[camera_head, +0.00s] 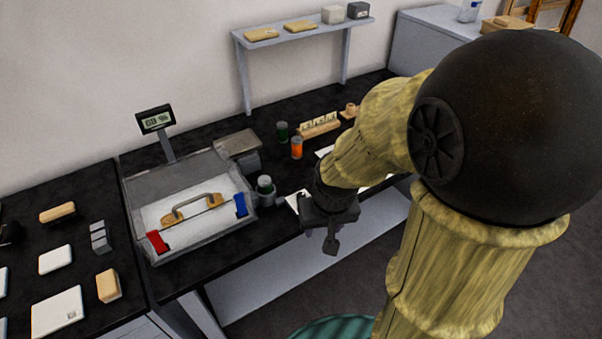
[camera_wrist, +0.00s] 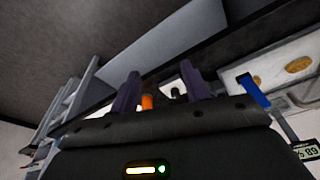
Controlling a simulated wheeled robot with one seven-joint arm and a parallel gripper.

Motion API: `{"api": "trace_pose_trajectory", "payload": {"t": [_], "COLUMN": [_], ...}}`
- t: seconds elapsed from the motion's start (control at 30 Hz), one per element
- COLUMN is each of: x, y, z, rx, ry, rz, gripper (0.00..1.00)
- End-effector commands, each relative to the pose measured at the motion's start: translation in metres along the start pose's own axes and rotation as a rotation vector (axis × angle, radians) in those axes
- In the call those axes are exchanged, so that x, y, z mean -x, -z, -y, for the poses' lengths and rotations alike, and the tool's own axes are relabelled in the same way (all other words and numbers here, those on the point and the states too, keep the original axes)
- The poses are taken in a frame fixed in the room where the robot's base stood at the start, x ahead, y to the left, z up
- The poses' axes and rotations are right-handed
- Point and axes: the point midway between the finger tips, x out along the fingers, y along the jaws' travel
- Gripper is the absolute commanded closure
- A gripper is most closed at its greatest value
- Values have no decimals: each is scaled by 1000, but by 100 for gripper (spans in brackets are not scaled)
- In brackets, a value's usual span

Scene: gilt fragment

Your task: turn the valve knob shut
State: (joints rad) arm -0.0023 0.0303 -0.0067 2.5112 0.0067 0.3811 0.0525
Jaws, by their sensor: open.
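I cannot make out a valve knob for certain in either view. A clear-walled case (camera_head: 183,166) on the dark bench holds a grey arched handle (camera_head: 190,204) on tan end blocks. A red piece (camera_head: 157,242) and a blue piece (camera_head: 240,205) sit at its front corners. A blue piece also shows at the right in the wrist view (camera_wrist: 254,91). My gripper (camera_head: 331,243) is at the bench's front edge, right of the case and apart from it. In the wrist view its two purple fingers (camera_wrist: 161,72) are spread, with nothing held between them.
An orange jar (camera_head: 297,148), a green jar (camera_head: 282,131) and a lidded jar (camera_head: 265,188) stand near the case. A small digital display (camera_head: 156,119) rises behind it. A raised shelf (camera_head: 300,33) is at the back. My arm hides the bench's right part.

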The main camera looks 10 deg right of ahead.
Motion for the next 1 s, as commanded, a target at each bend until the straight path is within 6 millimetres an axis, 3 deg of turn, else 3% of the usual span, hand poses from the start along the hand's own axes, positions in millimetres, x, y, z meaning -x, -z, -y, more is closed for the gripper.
{"api": "trace_pose_trajectory", "payload": {"t": [0.03, 0.17, 0.3, 0.57, 0.8, 1.0], "x": [21, 41, 59, 51, 31, 25], "y": [9, 27, 59, 123, 185, 204], "z": [0, 1, 2, 5, 9, 11], "rx": [-19, -82, -210, -537, -891, -1029], "ry": [0, -1, -5, -33, -90, -119], "rz": [5, 17, 42, 106, 167, 187], "gripper": [53, 53, 53, 53, 53, 53]}}
